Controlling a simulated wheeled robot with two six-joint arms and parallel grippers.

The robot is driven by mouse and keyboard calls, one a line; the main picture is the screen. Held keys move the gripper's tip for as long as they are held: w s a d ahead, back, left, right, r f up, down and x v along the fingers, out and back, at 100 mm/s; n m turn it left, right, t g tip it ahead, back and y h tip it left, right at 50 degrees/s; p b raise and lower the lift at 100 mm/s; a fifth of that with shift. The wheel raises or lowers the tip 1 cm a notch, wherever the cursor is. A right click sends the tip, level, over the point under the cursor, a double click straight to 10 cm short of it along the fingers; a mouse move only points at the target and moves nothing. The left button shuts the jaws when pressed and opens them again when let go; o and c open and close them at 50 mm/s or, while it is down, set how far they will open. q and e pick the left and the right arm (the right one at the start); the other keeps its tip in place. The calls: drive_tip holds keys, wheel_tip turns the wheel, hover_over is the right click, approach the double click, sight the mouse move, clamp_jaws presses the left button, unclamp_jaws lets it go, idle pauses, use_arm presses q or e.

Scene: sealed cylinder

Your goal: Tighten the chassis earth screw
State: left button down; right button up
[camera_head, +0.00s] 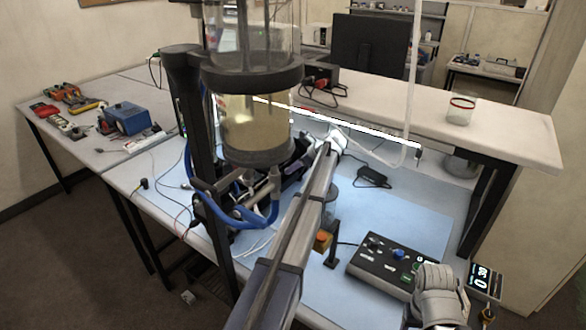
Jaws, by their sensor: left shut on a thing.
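A tall clear cylinder (254,122) with yellowish liquid and dark collars stands upright in a dark frame over the bench. My left arm crosses the middle of the view. My left gripper (292,178) is at its far end, dark and partly hidden behind the cylinder's lower end and the blue hoses (262,219). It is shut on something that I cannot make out. The chassis earth screw is too small or hidden to pick out. A grey arm part of mine shows at the lower right, without visible fingers.
A control box (385,262) with knobs and a display (485,282) reading 0:30 are at the right. A small stand with an orange top (322,240) is beside my arm. A black adapter (372,177) lies on the blue mat (415,215). A jar (460,111) stands on the shelf.

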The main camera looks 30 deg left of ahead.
use_arm(q)
drive_tip(key=m+t, duration=0.2)
drive_tip(key=m, duration=0.1)
drive_tip(key=shift+s+t, duration=0.3)
idle(0.3)
drive_tip(key=c, duration=0.8)
unclamp_jaws()
drive_tip(key=shift+c, duration=0.2)
